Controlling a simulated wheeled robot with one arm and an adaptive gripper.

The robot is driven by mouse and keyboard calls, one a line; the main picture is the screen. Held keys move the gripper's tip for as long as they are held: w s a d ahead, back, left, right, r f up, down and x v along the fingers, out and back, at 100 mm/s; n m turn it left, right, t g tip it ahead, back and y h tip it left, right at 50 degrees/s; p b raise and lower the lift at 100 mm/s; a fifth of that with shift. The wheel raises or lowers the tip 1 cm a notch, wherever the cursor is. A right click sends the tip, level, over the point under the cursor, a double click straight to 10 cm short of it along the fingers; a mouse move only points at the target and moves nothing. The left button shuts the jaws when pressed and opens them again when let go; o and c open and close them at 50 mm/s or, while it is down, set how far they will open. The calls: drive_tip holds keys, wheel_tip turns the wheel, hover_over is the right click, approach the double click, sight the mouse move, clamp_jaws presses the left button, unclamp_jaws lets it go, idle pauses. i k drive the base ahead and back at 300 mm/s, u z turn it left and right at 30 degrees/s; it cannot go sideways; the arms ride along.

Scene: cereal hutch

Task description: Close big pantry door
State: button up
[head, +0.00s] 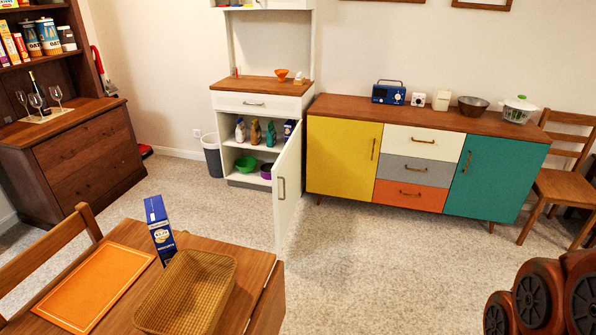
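The big pantry door (290,205) is the white door of the white hutch (222,112). It stands wide open, swung out toward me from the right side of the lower cupboard. A brass-coloured handle (282,188) is on its face. The open cupboard shows shelves with cartons and bottles (255,132), a green bowl (246,163) and a purple bowl (266,171). My gripper is not in view; only dark red-brown rounded parts, which look like my arm, show at the bottom right.
A wooden table (120,238) with an orange board (97,287), a blue carton (160,228) and a basket (190,295) stands at the front left. A colourful sideboard (420,168) is right of the door. Carpet (385,260) is clear at centre right.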

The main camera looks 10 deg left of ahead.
sight(286, 173)
drive_tip(key=i, duration=1.3)
drive_tip(key=u, duration=1)
drive_tip(key=k, duration=0.35)
drive_tip(key=z, duration=0.3)
drive_tip(key=i, duration=0.6)
drive_tip(key=u, duration=0.8)
drive_tip(key=i, duration=0.4)
drive_tip(key=u, duration=0.35)
